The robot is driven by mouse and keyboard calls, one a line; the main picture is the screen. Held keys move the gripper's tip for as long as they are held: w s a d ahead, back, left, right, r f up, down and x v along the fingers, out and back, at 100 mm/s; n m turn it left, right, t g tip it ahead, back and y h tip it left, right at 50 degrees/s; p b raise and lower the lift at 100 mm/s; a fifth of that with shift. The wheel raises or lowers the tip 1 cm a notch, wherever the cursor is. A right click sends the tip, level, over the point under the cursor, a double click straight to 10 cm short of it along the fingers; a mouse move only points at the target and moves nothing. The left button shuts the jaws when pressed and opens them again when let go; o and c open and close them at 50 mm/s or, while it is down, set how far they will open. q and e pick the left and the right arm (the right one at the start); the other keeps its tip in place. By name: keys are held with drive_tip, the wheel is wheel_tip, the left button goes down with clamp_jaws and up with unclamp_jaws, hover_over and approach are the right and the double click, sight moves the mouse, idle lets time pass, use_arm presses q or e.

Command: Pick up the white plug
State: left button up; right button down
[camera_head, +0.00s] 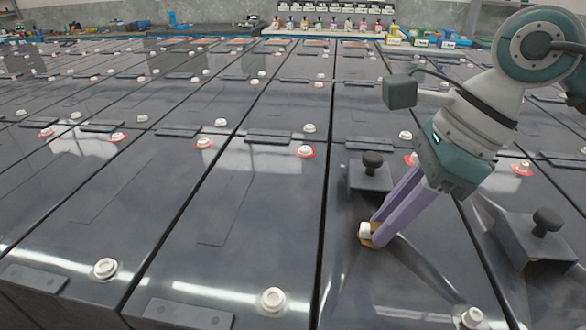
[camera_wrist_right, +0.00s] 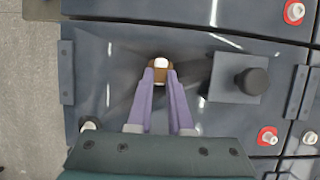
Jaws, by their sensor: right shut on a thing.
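The white plug (camera_head: 365,230) is a small white cap with a brown part around it, in the lower right of the head view. It also shows at the fingertips in the right wrist view (camera_wrist_right: 161,63). My right gripper (camera_head: 376,235) has purple fingers and is shut on the plug. The plug is over the dark top of a battery (camera_head: 350,290); I cannot tell how far above it. In the right wrist view the right gripper (camera_wrist_right: 160,77) points at the far part of the battery top. My left gripper is not in view.
A dark block with a black knob (camera_head: 372,164) stands on the battery behind my right gripper. Another knobbed block (camera_head: 540,240) stands to the right. White caps, such as one (camera_head: 273,299) at the front, sit on the battery rows. Bottles (camera_head: 330,24) line the back.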

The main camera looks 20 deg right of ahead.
wheel_tip(320, 180, up, 20)
idle(0.6)
drive_tip(key=c, duration=1.4)
unclamp_jaws()
clamp_jaws()
drive_tip(key=shift+r+p, duration=0.7)
drive_tip(key=shift+r, duration=0.05)
